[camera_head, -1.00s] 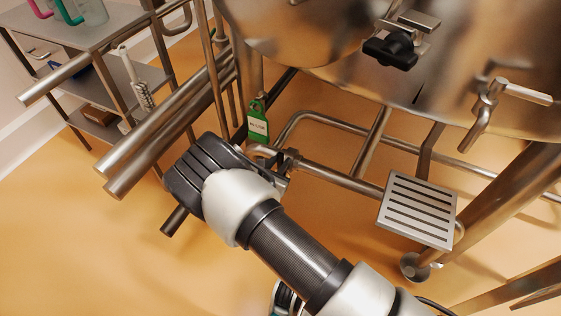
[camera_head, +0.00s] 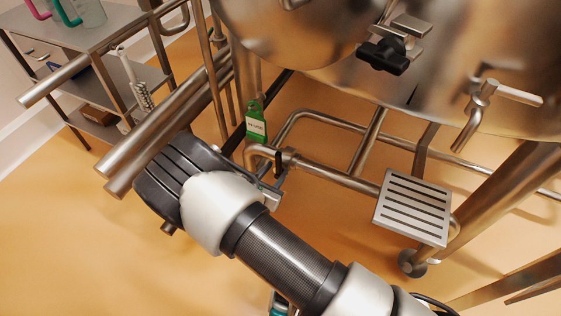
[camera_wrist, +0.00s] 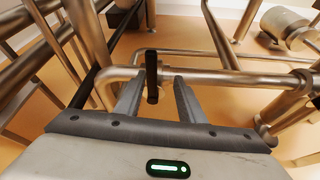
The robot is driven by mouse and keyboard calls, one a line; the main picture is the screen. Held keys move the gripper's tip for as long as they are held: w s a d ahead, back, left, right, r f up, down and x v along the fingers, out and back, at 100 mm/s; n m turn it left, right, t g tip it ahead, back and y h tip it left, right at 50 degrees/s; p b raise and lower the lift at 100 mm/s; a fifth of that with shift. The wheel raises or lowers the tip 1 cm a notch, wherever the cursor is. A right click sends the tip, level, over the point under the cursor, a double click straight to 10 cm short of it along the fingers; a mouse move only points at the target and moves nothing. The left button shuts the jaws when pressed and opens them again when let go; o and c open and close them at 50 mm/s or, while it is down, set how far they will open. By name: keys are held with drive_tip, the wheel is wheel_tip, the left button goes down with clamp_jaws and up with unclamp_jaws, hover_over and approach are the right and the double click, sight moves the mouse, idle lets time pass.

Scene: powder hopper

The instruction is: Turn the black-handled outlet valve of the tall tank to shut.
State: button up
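The outlet valve sits in the low steel pipe under the tall tank (camera_head: 315,40). Its black handle (camera_head: 278,162) is a short dark bar beside the pipe elbow. In the wrist view the black handle (camera_wrist: 152,78) stands upright in the picture, across the horizontal pipe. My gripper (camera_head: 276,190) is just in front of the valve in the head view. In the wrist view my gripper (camera_wrist: 156,88) is open, with the handle between its two fingers, nearer the left one. A gap shows on the right; contact on the left cannot be told.
A green tag (camera_head: 256,122) hangs above the elbow. A slotted steel plate (camera_head: 412,207) is on the right. A black knob (camera_head: 383,57) and a steel tap (camera_head: 478,112) are higher on the vessel. Thick rails (camera_head: 165,135) run close to my wrist. The lower-left floor is clear.

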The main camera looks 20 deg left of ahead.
drive_tip(key=p+v, duration=0.1)
drive_tip(key=v, duration=0.9)
drive_tip(key=shift+s, duration=0.2)
drive_tip(key=shift+r, duration=0.1)
